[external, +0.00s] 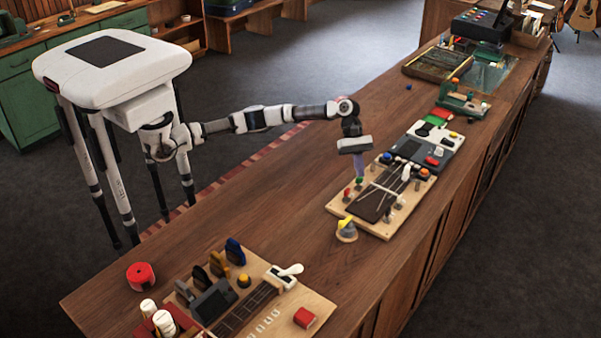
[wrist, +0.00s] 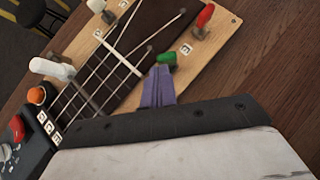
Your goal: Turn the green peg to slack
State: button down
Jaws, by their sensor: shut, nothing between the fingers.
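The green peg (external: 359,181) stands at the edge of a light wooden board (external: 376,232) with a dark strung fretboard (external: 371,206). In the wrist view the green peg (wrist: 166,58) shows a rounded green head on a short grey post. My gripper (external: 359,172) is above the board at the green peg. Its purple fingers (wrist: 158,80) are shut and empty, with the tips right beside the peg's head. I cannot tell whether they touch it. A red peg (wrist: 205,16) stands beyond the green one, and a white peg (wrist: 52,68) stands across the strings.
A grey cone-like item with a yellow top (external: 346,230) sits near the board's front corner. A dark device (wrist: 18,148) with coloured knobs adjoins the board. A second instrument board (external: 257,312) is at the front left. The bare counter between the two boards is clear.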

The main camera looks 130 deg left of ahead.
jog(key=shift+w+a+p, duration=0.25)
jog(key=shift+w+p, duration=0.45)
jog(key=shift+p, duration=0.3)
jog(key=shift+w+p, duration=0.35)
jog(key=shift+f, duration=0.1)
dwell(1.1)
